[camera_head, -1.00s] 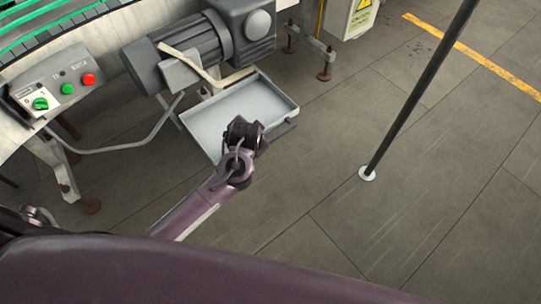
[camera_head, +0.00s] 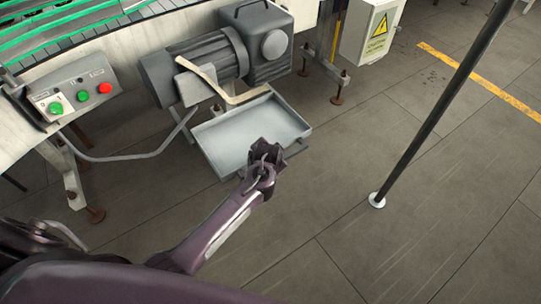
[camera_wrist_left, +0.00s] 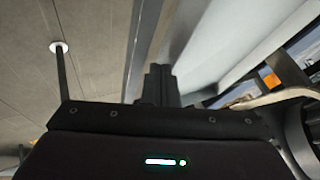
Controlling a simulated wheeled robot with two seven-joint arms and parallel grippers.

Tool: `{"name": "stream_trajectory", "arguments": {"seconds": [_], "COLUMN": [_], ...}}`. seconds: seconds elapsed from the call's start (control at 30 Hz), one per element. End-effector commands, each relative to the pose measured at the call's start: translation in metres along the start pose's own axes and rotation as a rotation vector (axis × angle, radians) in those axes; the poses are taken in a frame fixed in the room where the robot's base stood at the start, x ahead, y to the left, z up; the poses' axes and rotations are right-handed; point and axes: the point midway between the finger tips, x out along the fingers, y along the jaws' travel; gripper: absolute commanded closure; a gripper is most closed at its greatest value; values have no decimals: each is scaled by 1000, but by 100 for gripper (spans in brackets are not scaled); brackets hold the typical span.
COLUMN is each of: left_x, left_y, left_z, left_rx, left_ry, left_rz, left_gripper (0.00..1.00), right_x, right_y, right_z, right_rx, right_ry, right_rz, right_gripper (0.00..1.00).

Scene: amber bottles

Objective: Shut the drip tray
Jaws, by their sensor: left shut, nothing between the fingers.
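The drip tray (camera_head: 245,136) is a shallow grey rectangular tray, pulled out below the motor and gearbox (camera_head: 262,45). In the left wrist view the tray (camera_wrist_left: 215,45) fills the upper middle as a pale surface with a raised wall. My left gripper (camera_head: 265,150) is shut and empty at the tray's near right edge; it covers part of that edge. Its dark fingertips (camera_wrist_left: 158,78) point toward the tray wall in the wrist view. I cannot tell whether they touch it. My right gripper is not in view.
A control box (camera_head: 78,88) with green and red buttons sits at the left by the conveyor (camera_head: 60,40). A bent beige bar (camera_head: 215,82) crosses above the tray. A dark pole (camera_head: 430,110) stands on the right. The floor between tray and pole is clear.

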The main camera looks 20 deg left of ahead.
Motion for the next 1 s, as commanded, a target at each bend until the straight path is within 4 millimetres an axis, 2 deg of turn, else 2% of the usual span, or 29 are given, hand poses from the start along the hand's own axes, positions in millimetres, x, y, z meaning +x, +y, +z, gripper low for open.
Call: {"name": "stream_trajectory", "arguments": {"seconds": [0.27, 0.47, 1.0], "left_x": [0, 9, 73], "left_y": [-1, -19, -135], "left_z": [0, 0, 1], "left_rx": [0, -3, -3], "left_ry": [0, 0, 0], "left_rz": [0, -4, -5], "left_gripper": [100, 100, 100], "right_x": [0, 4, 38], "right_y": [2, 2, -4], "right_z": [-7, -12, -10], "right_rx": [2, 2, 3], "right_ry": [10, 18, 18], "right_rz": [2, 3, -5], "right_gripper": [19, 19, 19]}}
